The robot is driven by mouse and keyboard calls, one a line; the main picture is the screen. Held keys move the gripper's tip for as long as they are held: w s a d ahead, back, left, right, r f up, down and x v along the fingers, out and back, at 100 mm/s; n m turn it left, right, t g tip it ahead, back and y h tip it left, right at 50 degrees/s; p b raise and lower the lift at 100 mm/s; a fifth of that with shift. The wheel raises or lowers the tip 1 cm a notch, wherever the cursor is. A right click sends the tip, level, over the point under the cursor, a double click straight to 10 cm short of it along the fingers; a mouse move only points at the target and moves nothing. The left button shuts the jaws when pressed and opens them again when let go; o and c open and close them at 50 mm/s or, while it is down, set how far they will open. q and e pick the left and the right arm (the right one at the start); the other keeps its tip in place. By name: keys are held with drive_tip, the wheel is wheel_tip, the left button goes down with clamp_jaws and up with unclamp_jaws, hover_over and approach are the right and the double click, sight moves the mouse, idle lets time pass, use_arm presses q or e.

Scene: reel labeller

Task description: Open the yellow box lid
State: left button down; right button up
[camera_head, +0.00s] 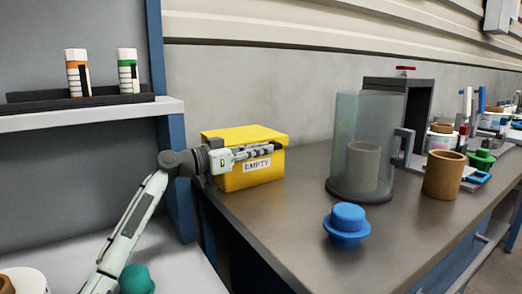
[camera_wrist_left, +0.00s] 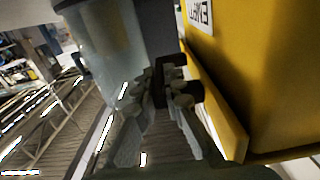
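The yellow box (camera_head: 232,179) stands at the left end of the grey bench with an "EMPTY" label on its front. Its yellow lid (camera_head: 245,135) lies closed on top. My left gripper (camera_head: 276,147) reaches across the front of the box from the left, at the lid's front edge and just above the label. In the left wrist view the gripper's fingers (camera_wrist_left: 172,88) are close together with nothing seen between them, beside the lid's rim (camera_wrist_left: 222,112). I cannot tell whether they touch the rim. My right gripper is not in view.
A clear cylinder (camera_head: 343,118) on a dark base stands right of the box, with a blue knobbed piece (camera_head: 347,225) in front and a brown cup (camera_head: 443,175) further right. A shelf (camera_head: 90,115) holds two small bottles at left. The bench's front left is clear.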

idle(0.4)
use_arm(q)
drive_tip(key=shift+r, duration=0.75)
wheel_tip(320, 180, up, 11)
drive_tip(key=w+a+p, duration=0.1)
drive_tip(key=w+a, duration=0.1)
drive_tip(key=shift+w+r, duration=0.2)
drive_tip(key=shift+w, duration=0.2)
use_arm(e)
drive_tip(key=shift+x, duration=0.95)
use_arm(q)
drive_tip(key=shift+a, duration=0.15)
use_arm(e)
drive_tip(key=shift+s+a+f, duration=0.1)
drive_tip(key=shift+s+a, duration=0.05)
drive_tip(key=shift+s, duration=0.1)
